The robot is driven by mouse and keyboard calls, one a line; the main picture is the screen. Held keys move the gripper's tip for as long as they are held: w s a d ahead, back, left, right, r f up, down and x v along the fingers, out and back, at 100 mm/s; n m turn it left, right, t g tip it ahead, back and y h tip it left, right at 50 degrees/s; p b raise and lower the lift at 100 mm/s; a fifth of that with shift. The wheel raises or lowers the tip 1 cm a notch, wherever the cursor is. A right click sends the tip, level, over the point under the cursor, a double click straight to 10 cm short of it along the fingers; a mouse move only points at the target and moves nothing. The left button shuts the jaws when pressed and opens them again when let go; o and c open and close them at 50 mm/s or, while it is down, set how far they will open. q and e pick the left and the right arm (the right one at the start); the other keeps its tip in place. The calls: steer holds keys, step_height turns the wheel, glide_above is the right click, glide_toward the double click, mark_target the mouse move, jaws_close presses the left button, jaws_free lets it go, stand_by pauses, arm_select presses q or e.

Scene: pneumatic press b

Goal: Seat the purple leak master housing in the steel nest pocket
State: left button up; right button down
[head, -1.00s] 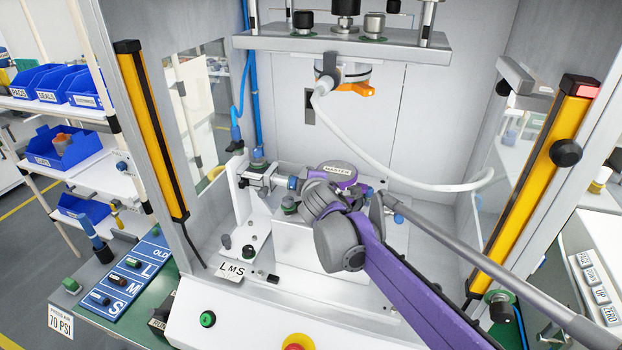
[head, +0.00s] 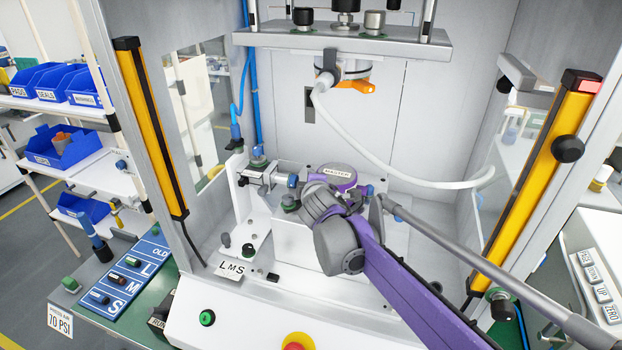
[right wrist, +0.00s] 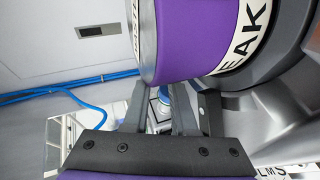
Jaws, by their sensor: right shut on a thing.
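The purple leak master housing (head: 337,168), with a white MASTER label on top, is at the nest inside the press, beyond my wrist in the head view. In the right wrist view its purple side (right wrist: 195,45) and part of a white LEAK band fill the top. My right gripper (right wrist: 165,95) is shut on the housing. In the head view my purple and grey right arm reaches in from the lower right and hides the fingers. The steel nest pocket is hidden by the housing and arm, so I cannot tell how the housing sits in it. My left gripper is out of view.
The press plate (head: 340,42) hangs above, with an orange-tipped fitting (head: 352,86) and a white hose (head: 400,165) looping right. A clamp (head: 262,176) stands left of the housing. Yellow light curtains (head: 150,130) (head: 535,180) flank the opening.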

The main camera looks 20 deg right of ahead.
steer(key=shift+f, duration=0.75)
steer(key=shift+r, duration=0.2)
steer(key=shift+r+p, duration=0.4)
steer(key=shift+r, duration=0.8)
steer(key=shift+f+b, duration=0.55)
steer(key=shift+f, duration=0.9)
steer(key=c, duration=0.7)
jaws_free()
steer(key=shift+o, duration=0.3)
steer(key=shift+s+f, duration=0.1)
steer(key=shift+s, duration=0.1)
